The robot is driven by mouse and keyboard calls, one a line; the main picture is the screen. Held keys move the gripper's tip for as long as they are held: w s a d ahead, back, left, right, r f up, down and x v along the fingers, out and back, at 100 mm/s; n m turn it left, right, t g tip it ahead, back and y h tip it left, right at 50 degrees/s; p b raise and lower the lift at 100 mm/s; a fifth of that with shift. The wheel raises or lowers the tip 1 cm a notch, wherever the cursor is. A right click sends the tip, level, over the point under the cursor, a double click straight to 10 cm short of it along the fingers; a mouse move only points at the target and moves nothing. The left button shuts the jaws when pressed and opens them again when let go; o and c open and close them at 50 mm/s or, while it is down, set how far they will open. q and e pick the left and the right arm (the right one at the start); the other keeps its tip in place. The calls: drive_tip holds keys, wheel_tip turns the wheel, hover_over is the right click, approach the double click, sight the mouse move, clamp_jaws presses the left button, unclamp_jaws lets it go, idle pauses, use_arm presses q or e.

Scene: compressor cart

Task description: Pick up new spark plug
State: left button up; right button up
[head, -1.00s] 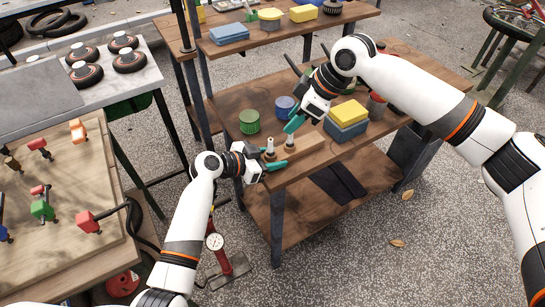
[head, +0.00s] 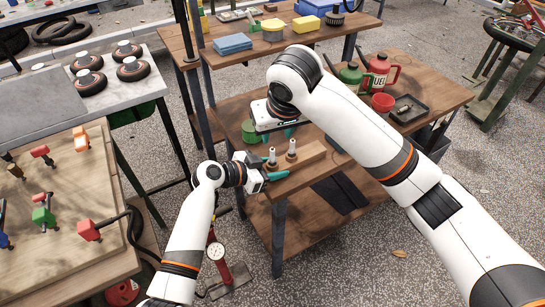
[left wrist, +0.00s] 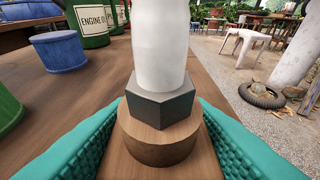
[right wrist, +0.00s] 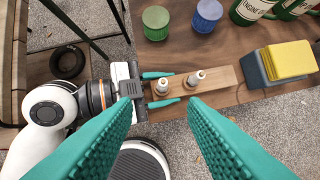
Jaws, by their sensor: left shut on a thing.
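Two white spark plugs stand upright on a wooden holder (right wrist: 226,82) at the front edge of the cart's shelf. The left plug (right wrist: 162,88) stands between the fingers of my left gripper (head: 277,173), which is shut on it. In the left wrist view the plug's white body (left wrist: 160,40) and dark hex (left wrist: 160,104) rise from a round wooden base, with a finger on either side. The right plug (right wrist: 197,77) stands free; it also shows in the head view (head: 291,147). My right gripper (right wrist: 160,103) is open and empty above, pointing down at the holder.
A green tin (right wrist: 156,22) and a blue tin (right wrist: 207,14) stand behind the holder. Green and red bottles (head: 380,72) and a dark tray (head: 409,108) are at the shelf's right.

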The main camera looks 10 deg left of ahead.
sight(273, 148)
drive_tip(key=shift+m, duration=0.4)
drive_tip(key=x, duration=1.1)
drive_tip(key=shift+w+d+f, duration=0.1)
drive_tip(key=shift+w+f, duration=0.15)
drive_tip(key=shift+w, duration=0.25)
clamp_jaws()
